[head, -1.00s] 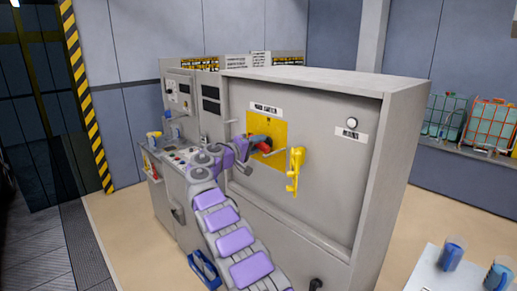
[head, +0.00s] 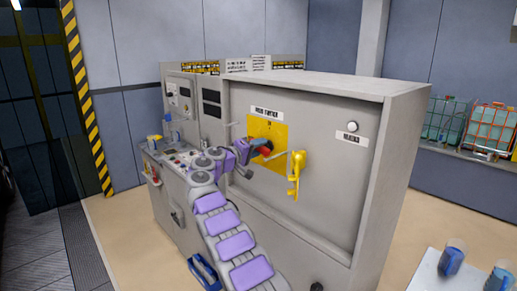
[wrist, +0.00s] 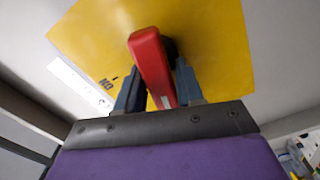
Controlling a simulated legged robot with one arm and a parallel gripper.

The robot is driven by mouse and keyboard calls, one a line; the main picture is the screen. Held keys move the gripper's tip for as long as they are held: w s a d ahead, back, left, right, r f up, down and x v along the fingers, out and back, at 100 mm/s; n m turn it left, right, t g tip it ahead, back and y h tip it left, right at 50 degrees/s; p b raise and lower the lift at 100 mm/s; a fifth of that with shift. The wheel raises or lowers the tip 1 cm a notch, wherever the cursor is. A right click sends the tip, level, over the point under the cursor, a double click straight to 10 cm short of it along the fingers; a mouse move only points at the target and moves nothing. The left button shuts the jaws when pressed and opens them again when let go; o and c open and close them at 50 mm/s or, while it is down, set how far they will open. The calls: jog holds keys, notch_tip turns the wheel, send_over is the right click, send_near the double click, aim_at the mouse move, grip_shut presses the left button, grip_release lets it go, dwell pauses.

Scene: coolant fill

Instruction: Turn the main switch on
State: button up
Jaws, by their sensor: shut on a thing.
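The main switch has a red handle (head: 266,151) on a yellow plate (head: 266,128) on the front of the grey cabinet, below a white label. My gripper (head: 261,147) is at this handle. In the wrist view the red handle (wrist: 150,62) stands between the two dark blue fingers of my gripper (wrist: 158,84), which is shut on it. The yellow plate (wrist: 85,35) lies behind, with the word "ON" upside down at its lower left. The handle's pivot is partly hidden behind it.
A yellow lever (head: 296,174) sticks out of the cabinet front just right of the switch. A control panel (head: 178,154) stands at the left, close to my arm. A white table (head: 425,275) with blue mugs is at the lower right.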

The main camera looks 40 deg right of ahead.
jog(key=shift+f, duration=0.25)
jog(key=o, duration=0.8)
jog(key=shift+w, duration=0.15)
jog(key=shift+o, duration=0.3)
jog(key=shift+r, duration=0.1)
jog(key=shift+d, duration=0.1)
jog(key=s+a, duration=0.1)
jog(key=a, duration=1.6)
jog(key=shift+s+a, duration=0.2)
jog(key=shift+a, duration=0.05)
